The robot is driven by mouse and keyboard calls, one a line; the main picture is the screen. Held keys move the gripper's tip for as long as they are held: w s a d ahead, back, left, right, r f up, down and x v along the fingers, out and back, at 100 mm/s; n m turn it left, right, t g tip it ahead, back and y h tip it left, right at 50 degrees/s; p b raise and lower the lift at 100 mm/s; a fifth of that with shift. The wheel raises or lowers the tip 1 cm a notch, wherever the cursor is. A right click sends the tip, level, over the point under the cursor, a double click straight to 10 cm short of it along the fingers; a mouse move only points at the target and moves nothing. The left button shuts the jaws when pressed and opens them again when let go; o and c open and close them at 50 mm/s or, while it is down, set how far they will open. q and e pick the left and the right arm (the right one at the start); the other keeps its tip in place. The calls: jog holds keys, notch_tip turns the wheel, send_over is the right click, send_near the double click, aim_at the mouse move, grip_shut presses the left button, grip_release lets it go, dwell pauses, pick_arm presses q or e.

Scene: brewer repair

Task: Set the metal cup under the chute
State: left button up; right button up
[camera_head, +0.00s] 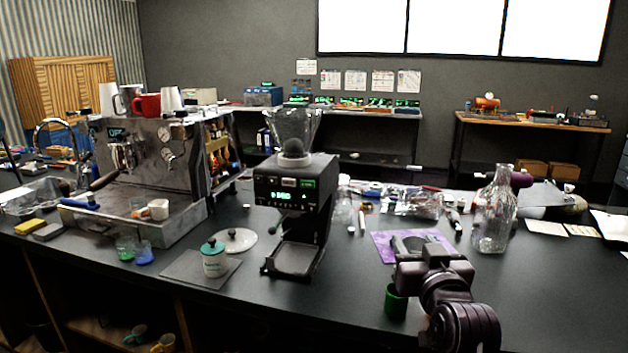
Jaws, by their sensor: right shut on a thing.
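The metal cup (404,243) looks like a dark grey rounded thing at the purple mat, partly hidden by my right gripper (408,258). My right gripper is shut on it, with the arm coming in from the lower right. The black grinder (287,184) stands in the middle of the counter, with a clear hopper on top and a lit display. Its chute is on the front below the display, over an empty base tray (293,261). The gripper is to the right of the grinder, apart from it. My left gripper is not in view.
A green cup (395,303) stands just below my right gripper. A glass flask (494,212) stands to the right, small tools lie behind the purple mat (384,242). A teal-lidded canister (213,258) and the espresso machine (150,160) are left of the grinder.

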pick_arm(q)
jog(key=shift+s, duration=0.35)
pick_arm(e)
jog(key=s+d+f, duration=0.1)
jog(key=s+f, duration=2)
jog(key=shift+d, duration=0.15)
jog(key=shift+s, duration=0.1)
